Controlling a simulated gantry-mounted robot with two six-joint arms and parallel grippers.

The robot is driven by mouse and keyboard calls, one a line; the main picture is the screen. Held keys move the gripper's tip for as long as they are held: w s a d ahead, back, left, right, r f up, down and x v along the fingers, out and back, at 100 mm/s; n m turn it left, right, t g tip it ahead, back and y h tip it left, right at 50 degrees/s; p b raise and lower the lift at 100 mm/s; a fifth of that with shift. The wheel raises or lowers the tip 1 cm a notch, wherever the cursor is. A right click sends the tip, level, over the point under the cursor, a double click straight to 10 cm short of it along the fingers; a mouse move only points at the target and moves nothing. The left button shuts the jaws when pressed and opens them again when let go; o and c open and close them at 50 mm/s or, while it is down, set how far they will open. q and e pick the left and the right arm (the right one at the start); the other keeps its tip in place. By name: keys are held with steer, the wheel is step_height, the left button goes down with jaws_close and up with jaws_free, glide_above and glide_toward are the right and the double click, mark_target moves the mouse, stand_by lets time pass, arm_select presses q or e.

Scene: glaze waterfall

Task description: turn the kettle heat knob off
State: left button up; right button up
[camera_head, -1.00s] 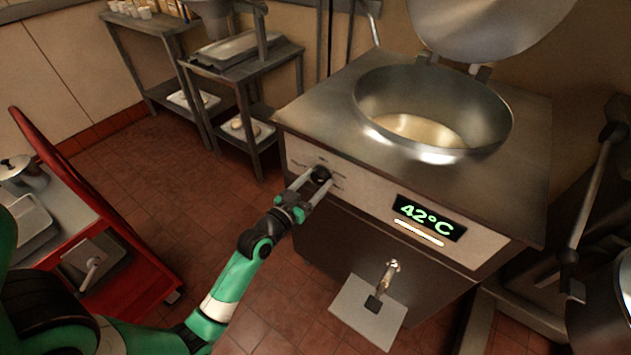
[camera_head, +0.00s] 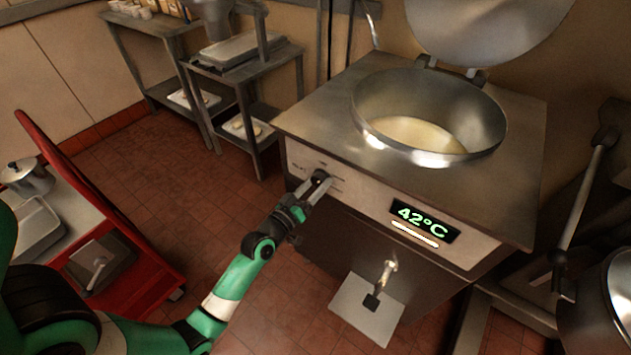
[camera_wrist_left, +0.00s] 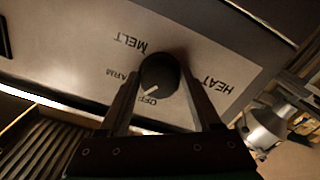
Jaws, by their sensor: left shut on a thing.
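The black round heat knob (camera_head: 319,177) is on the light front panel of the kettle (camera_head: 290,125). My left gripper (camera_head: 319,181) is at the panel, its two fingers on either side of the knob and shut on it. In the left wrist view the knob (camera_wrist_left: 160,74) sits between the fingertips (camera_wrist_left: 160,85). Its white pointer line is directed at the OFF label, which is partly covered. MELT, HEAT and a partly hidden WARM label surround it. The kettle display (camera_head: 424,221) reads 42°C. My right gripper is not in view.
The kettle's lid (camera_head: 480,30) is raised, with pale contents in the bowl. A drain tap (camera_head: 385,275) juts out below the panel. A red cart (camera_head: 130,250) stands at the left. Metal tables (camera_head: 240,60) stand behind. The tiled floor between them is clear.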

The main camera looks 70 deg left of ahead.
arm_select(q)
steer(key=n+p, duration=0.1)
steer(key=n, duration=0.2)
steer(key=shift+n, duration=0.3)
steer(key=shift+n+p, duration=0.35)
steer(key=shift+n, duration=0.95)
steer(key=o, duration=1.3)
steer(key=shift+w, duration=0.1)
